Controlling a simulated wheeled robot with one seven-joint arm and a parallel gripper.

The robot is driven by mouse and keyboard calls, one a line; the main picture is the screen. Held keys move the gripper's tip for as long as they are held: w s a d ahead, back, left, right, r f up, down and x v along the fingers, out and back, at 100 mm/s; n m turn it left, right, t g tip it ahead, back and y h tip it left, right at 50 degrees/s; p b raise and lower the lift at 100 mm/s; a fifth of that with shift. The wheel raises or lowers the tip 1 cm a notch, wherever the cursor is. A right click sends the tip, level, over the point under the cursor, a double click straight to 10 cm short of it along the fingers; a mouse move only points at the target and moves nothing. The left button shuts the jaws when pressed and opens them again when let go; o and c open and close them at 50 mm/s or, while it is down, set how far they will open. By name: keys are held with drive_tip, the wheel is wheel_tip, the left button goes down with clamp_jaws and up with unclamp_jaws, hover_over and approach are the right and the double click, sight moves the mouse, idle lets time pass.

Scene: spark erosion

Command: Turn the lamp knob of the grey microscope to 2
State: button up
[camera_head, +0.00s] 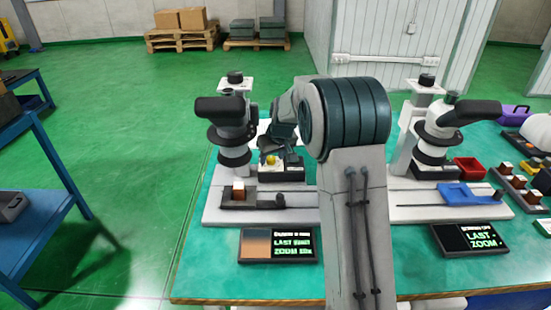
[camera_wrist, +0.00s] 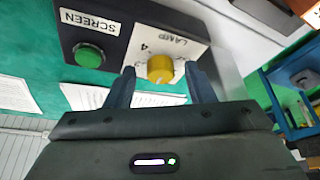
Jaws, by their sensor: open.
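The left microscope (camera_head: 233,135), with a dark grey stage, stands on the teal bench. Its control box (camera_head: 284,172) is at its right. The yellow lamp knob (camera_wrist: 160,69) sits on a white plate marked LAMP, with a 4 visible; it also shows in the head view (camera_head: 271,160). My gripper (camera_wrist: 159,74) is open, its fingers on either side of the knob, close to it; I cannot tell whether they touch. The knob's pointer and setting cannot be read. In the head view my arm hides part of the bench, and my gripper (camera_head: 284,143) is over the box.
A green button (camera_wrist: 89,55) labelled SCREEN is left of the knob in the wrist view. The right microscope (camera_head: 435,140) with a blue stage stands beyond my arm. Display panels (camera_head: 279,246) lie at the bench front. A red bin (camera_head: 470,168) is at right.

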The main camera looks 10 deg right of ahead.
sight(272, 158)
drive_tip(key=v, duration=0.3)
drive_tip(key=shift+d+r, duration=0.1)
drive_tip(key=shift+r, duration=0.05)
drive_tip(key=s+d+b, duration=0.1)
drive_tip(key=s+d, duration=0.2)
drive_tip(key=s, duration=0.8)
drive_tip(key=shift+s+b, duration=0.3)
drive_tip(key=shift+b, duration=0.1)
